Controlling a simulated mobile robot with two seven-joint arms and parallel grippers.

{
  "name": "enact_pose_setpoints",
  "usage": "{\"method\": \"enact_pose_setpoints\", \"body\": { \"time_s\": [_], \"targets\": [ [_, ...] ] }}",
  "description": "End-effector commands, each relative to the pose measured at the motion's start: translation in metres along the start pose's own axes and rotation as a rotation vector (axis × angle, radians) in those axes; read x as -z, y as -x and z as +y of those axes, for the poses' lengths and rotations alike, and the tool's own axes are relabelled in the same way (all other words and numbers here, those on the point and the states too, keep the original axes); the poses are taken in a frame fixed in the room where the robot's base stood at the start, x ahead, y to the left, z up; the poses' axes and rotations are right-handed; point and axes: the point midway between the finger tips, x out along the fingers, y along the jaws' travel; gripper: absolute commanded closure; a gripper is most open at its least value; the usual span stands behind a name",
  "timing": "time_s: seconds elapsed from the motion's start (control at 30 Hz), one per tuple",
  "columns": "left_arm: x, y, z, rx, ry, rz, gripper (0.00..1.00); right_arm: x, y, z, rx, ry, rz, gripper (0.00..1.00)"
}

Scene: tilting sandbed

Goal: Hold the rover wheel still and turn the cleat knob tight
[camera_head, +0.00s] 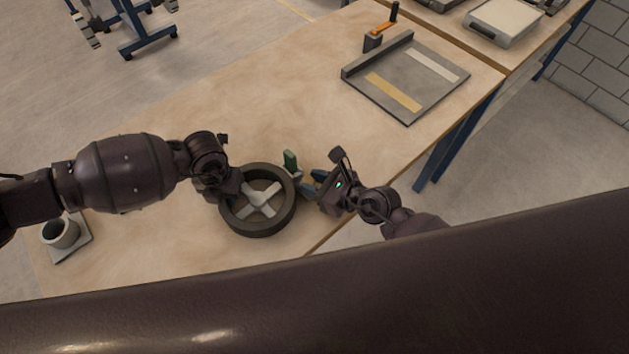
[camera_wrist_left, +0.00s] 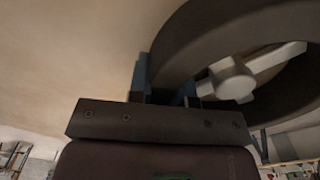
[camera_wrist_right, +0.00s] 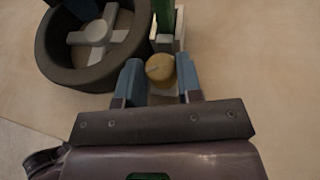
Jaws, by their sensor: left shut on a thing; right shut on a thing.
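The rover wheel (camera_head: 262,229) is a dark ring with pale cross spokes, lying flat on the bench. It also shows in the left wrist view (camera_wrist_left: 205,40) and the right wrist view (camera_wrist_right: 62,62). My left gripper (camera_head: 228,188) is shut on its rim at the left side, one blue finger on each side of the wall. A round yellowish cleat knob (camera_wrist_right: 160,69) sits just outside the wheel, beside an upright green piece (camera_wrist_right: 165,18) on a pale mount. My right gripper (camera_head: 312,184) is shut on the knob, its fingers on either side. In the head view the knob is hard to make out.
A grey cup (camera_head: 60,234) on a pale plate stands at the left of the bench. A grey board (camera_head: 408,85) with two strips and an orange-handled part lies at the back right. The bench's edge runs close by my right gripper. The bench behind the wheel is clear.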

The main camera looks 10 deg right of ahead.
Motion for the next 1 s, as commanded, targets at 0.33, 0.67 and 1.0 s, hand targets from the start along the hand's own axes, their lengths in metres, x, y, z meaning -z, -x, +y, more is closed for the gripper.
{"method": "enact_pose_setpoints", "body": {
  "time_s": [0.33,0.67,1.0],
  "targets": [
    [-0.0003,0.0003,-0.0002,0.001,0.002,0.0,1.0,-0.002,-0.0015,0.0051,0.137,-0.063,-0.006,0.91],
    [-0.0003,0.0004,-0.0006,0.001,0.001,-0.001,1.0,-0.0025,-0.0019,0.0066,0.269,-0.119,-0.007,0.91],
    [-0.0004,0.0004,-0.0009,0.002,0.001,-0.001,1.0,-0.0024,-0.0018,0.0072,0.364,-0.153,-0.004,0.91]
  ]
}}
